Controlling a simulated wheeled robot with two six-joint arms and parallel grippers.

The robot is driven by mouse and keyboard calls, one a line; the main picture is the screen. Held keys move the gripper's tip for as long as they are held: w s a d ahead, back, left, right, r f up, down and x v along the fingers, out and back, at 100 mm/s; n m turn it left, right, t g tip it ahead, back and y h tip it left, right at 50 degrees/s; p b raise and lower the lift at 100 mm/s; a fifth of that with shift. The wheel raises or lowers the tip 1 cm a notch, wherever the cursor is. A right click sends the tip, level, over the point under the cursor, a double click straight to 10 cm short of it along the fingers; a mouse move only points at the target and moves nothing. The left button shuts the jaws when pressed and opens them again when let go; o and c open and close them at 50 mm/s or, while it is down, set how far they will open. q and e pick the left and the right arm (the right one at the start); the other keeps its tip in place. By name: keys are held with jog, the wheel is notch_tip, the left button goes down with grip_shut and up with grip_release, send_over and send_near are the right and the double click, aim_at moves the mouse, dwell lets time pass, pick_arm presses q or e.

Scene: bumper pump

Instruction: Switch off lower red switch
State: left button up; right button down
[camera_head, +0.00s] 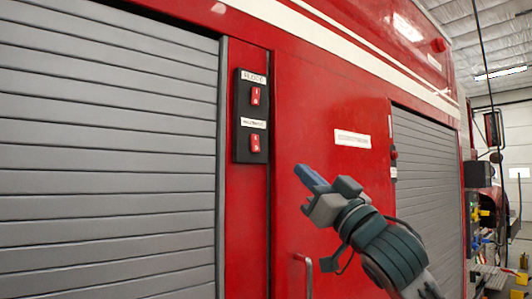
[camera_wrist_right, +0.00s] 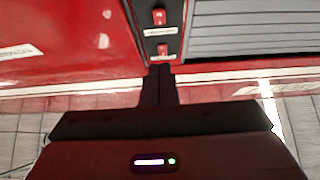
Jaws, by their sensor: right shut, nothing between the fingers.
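A black switch panel (camera_head: 240,130) is on the red truck body beside the left shutter. It carries an upper red switch (camera_head: 255,96) and a lower red switch (camera_head: 255,143), each under a white label. My right gripper (camera_head: 302,171) is shut and empty, to the right of and slightly below the lower switch, apart from the panel. The right wrist view appears upside down. In it, the lower switch (camera_wrist_right: 158,16) is at the top edge and the upper switch (camera_wrist_right: 162,50) is just beyond the shut fingertips (camera_wrist_right: 160,69). My left gripper is not in view.
A grey roller shutter (camera_head: 110,150) fills the left side, and a second one (camera_head: 428,190) is at the right. A vertical handle (camera_head: 308,275) sticks out below my right gripper. The red panel right of the switches is mostly flat, with a white label (camera_head: 352,138).

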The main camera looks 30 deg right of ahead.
aim_at(257, 144)
jog(key=p+x, duration=0.3)
jog(key=x, duration=0.1)
jog(key=f+p+x, duration=0.1)
jog(key=p+x, duration=0.2)
jog(key=x, duration=0.1)
jog(key=w+p+x, duration=0.1)
jog(key=p+x, duration=0.2)
jog(key=x, duration=0.1)
jog(key=shift+w+a+f, duration=0.15)
jog(key=shift+w+f, duration=0.1)
jog(key=shift+w, duration=0.05)
jog(key=shift+w+f, duration=0.2)
jog(key=shift+w, duration=0.2)
jog(key=shift+w+f+t+b, duration=0.25)
jog(key=shift+f+b, duration=0.2)
jog(key=shift+b, duration=0.25)
jog(key=shift+r+t+b, duration=0.1)
jog(key=shift+t+b, duration=0.25)
jog(key=shift+w+r+p, duration=0.1)
jog(key=shift+r+p, duration=0.1)
jog(key=shift+p, duration=0.1)
